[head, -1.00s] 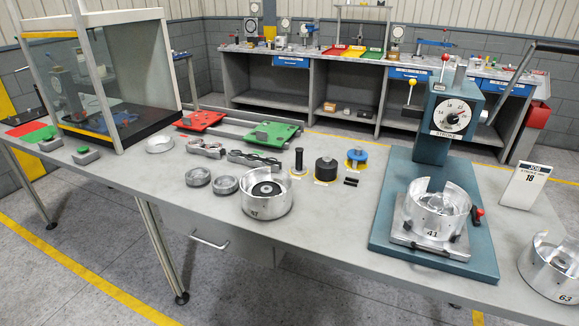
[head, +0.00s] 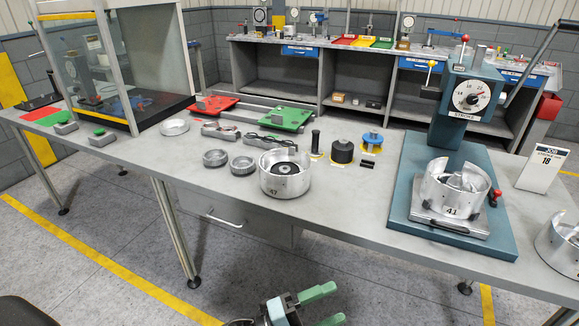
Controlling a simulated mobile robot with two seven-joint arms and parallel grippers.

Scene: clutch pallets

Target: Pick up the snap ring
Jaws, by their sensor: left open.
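I cannot pick out the snap ring for certain. A shallow silver ring or dish (head: 174,127) lies near the glass case, and two grey ring-shaped parts (head: 215,158) (head: 242,165) lie left of the silver drum marked 47 (head: 284,188). The drum holds a dark disc pack. My left gripper (head: 326,305), with green fingers, is at the bottom edge. It is open and empty, in front of the table and apart from everything on it. My right gripper is not in view.
The teal press (head: 467,105) stands at right with drum 41 (head: 452,190) on its base; another drum (head: 560,245) is beyond. The glass case (head: 115,70) stands at left. Red (head: 212,105) and green (head: 284,117) pallets lie behind the parts. The table's front strip is clear.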

